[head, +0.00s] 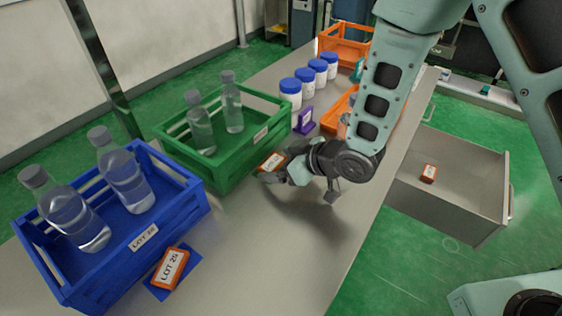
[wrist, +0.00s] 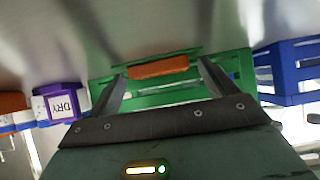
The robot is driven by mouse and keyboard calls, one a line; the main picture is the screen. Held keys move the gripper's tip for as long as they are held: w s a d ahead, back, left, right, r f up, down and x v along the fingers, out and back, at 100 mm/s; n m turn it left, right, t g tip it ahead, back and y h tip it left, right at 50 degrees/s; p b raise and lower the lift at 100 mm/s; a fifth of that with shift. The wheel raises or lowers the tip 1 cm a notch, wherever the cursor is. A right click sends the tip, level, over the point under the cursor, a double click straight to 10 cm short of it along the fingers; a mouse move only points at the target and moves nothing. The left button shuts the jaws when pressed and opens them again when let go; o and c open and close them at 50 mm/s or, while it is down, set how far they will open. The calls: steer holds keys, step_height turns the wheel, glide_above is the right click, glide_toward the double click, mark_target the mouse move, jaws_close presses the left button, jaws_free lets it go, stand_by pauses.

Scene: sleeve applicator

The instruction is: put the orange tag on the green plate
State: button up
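An orange tag (head: 271,161) with a white label is at my gripper's tip, in front of the green crate in the head view. In the wrist view the tag (wrist: 160,67) lies between the fingertips, with a small gap to each finger. My gripper (wrist: 161,72) is open around it, low over the table. A thin green strip, apparently the green plate (wrist: 180,53), shows along the tag's edge in the wrist view. Most of the plate is hidden. The tag appears to be on it, though contact is hard to tell.
The green crate (head: 237,165) and blue crate (head: 193,204) hold bottles. A LOT 25 tag (head: 170,268) lies on a blue plate (head: 157,291). A purple DRY sign (head: 303,120) stands near white jars (head: 291,97). Another orange tag (head: 429,173) lies in an open drawer (head: 460,197).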

steer(key=shift+r, duration=0.3)
steer(key=b+v, duration=0.1)
steer(key=v, duration=0.8)
steer(key=shift+s+d, duration=0.2)
steer(key=shift+d, duration=0.05)
steer(key=shift+s+r+p, duration=0.1)
steer(key=shift+r+p, duration=0.2)
steer(key=shift+p, duration=0.9)
steer(key=shift+r+p, duration=0.1)
steer(key=shift+p, duration=0.35)
steer(key=p, duration=0.3)
steer(key=shift+d+r+p, duration=0.15)
steer(key=shift+r+p, duration=0.1)
steer(key=shift+p, duration=0.05)
steer(key=shift+d+r+p, duration=0.1)
steer(key=shift+p, duration=0.45)
